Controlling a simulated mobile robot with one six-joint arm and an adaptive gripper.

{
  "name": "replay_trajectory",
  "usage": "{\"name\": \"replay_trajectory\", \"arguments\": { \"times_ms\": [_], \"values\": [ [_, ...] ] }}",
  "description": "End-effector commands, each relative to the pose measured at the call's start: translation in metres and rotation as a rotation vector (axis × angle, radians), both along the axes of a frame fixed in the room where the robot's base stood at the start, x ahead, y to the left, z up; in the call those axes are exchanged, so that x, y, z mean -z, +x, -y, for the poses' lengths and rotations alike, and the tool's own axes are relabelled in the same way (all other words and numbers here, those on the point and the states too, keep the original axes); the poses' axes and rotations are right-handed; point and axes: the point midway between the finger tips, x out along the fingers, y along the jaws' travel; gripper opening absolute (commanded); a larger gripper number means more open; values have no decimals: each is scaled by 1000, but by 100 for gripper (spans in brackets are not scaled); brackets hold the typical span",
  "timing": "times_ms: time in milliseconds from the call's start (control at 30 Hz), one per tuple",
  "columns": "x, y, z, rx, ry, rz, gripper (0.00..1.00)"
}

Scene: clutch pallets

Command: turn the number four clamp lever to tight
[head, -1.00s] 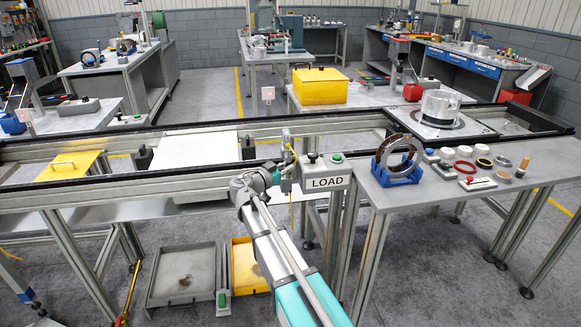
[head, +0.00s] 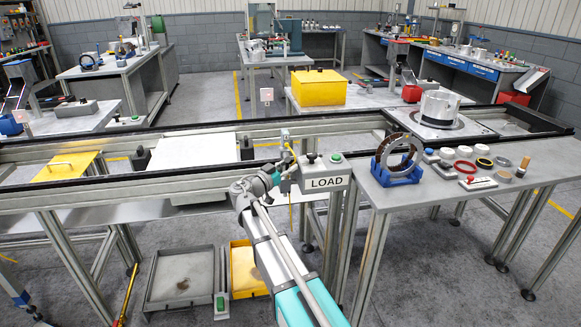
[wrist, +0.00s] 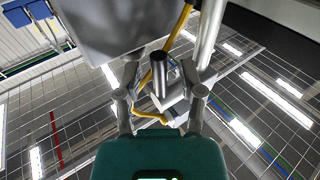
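My gripper (head: 284,172) is beside the LOAD box at the near rail of the conveyor frame. In the wrist view my gripper (wrist: 163,80) has its two fingers spread apart. A short grey rod with a dark round end (wrist: 160,70) stands between the fingers, with space seen on both sides. It may be the clamp lever, but no number four mark is readable. A yellow cable (wrist: 158,70) runs behind it. In the head view the lever cannot be made out among the small fittings, partly hidden by my gripper.
The LOAD box (head: 325,183) with its buttons is just right of my gripper. The right table (head: 415,205) carries a ring in a blue stand (head: 398,160) and several small parts. A grey tray (head: 153,280) and a yellow tray (head: 236,262) are below.

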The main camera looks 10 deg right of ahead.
Motion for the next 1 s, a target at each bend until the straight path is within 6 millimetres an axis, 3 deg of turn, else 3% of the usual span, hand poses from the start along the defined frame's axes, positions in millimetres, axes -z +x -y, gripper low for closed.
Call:
{"name": "replay_trajectory", "arguments": {
  "times_ms": [467, 1000],
  "values": [
    [5, -1, -1, 15, -42, -41, 51],
    [23, -5, -4, 122, -283, -297, 51]
  ]
}}
